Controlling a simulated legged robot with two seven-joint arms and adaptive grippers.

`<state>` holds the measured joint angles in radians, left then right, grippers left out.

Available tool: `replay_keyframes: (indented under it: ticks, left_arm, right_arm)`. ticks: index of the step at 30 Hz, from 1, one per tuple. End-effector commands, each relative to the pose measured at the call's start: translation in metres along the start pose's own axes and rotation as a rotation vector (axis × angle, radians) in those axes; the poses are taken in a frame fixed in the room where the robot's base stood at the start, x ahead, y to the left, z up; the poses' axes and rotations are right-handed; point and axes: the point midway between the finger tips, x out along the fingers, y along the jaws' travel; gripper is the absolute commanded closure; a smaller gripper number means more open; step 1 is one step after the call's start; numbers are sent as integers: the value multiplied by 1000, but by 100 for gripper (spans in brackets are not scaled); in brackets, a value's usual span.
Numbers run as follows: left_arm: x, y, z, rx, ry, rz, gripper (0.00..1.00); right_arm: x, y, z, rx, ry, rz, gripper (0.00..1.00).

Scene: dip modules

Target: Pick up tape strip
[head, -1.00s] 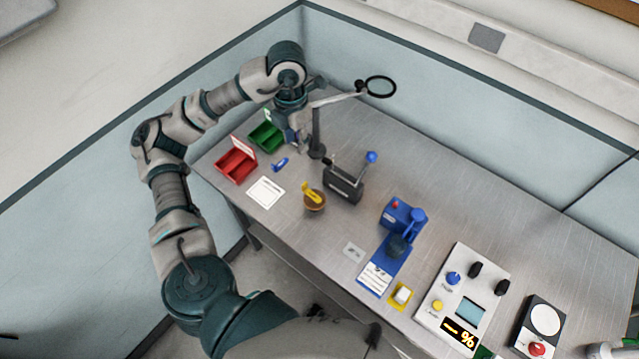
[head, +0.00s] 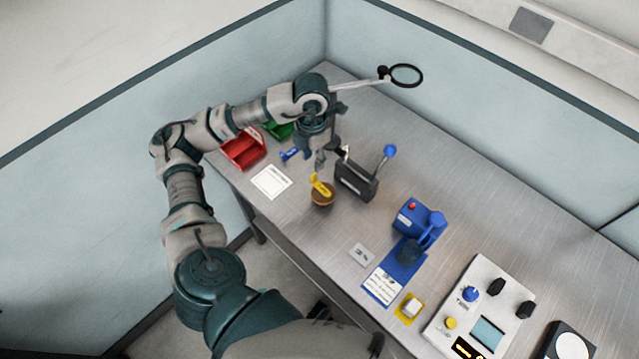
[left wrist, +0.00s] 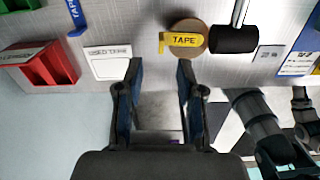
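The yellow tape strip (head: 320,186), marked TAPE, lies on a round brown disc (head: 322,200) on the table. In the left wrist view the strip (left wrist: 182,40) and the disc (left wrist: 190,52) are ahead of the fingers, a little right of centre. My left gripper (head: 320,163) is above the table, just beyond the strip in the head view, and apart from it. In the left wrist view its two fingers (left wrist: 160,72) are spread with nothing between them. My right gripper does not show.
A black block with a blue-knobbed lever (head: 357,180) stands close right of the disc. A white card (head: 271,182), a blue strip (head: 290,154), a red bin (head: 243,152) and a green bin (head: 279,131) are to the left. A blue device (head: 418,222) stands further right.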

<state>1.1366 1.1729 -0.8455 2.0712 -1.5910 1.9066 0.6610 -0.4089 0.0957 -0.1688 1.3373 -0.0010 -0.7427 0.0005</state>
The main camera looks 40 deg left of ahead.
Motion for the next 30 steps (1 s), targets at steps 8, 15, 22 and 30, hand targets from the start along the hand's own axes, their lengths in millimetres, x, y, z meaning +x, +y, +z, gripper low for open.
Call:
replay_keyframes:
  ticks: [8,15,22,30]
  left_arm:
    - [30,0,0,0,0,1,62]
    - [64,-6,4,1,2,2,62]
    - [82,-4,3,-1,-1,2,62]
    - [82,-3,3,-1,-1,0,88]
  right_arm:
    - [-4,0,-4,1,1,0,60]
    - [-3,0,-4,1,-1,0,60]
    - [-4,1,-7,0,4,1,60]
    - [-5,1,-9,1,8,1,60]
